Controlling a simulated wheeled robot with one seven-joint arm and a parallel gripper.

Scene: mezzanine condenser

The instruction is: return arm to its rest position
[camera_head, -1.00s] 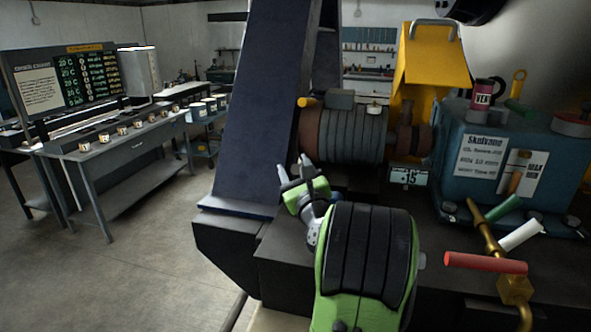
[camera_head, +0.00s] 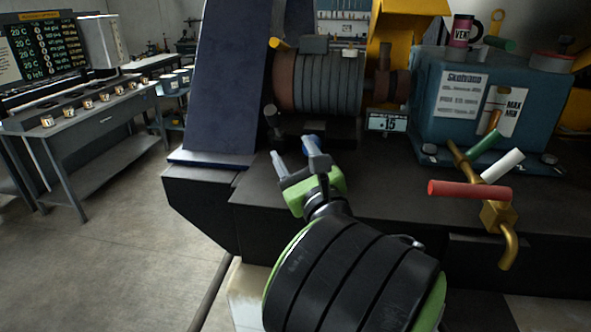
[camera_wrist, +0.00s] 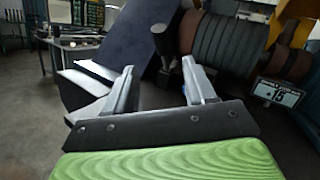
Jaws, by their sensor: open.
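My gripper (camera_head: 295,156) is in front of the dark machine base, near its upper front edge, in the head view. Its two grey fingers stand apart with nothing between them. My green and black arm reaches up to it from the bottom of the picture. In the wrist view my gripper (camera_wrist: 160,88) also shows open and empty, with the machine base and motor beyond the fingers. I cannot tell the exact gap between the fingers and the base.
A ribbed motor (camera_head: 318,84) and a small "15" sign (camera_head: 387,122) stand behind. A teal pump (camera_head: 455,105) is at right, with a brass valve pipe and red handle (camera_head: 470,190) in front. A blue column (camera_head: 222,85) rises at left. A grey bench (camera_head: 95,135) stands farther left, across open floor.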

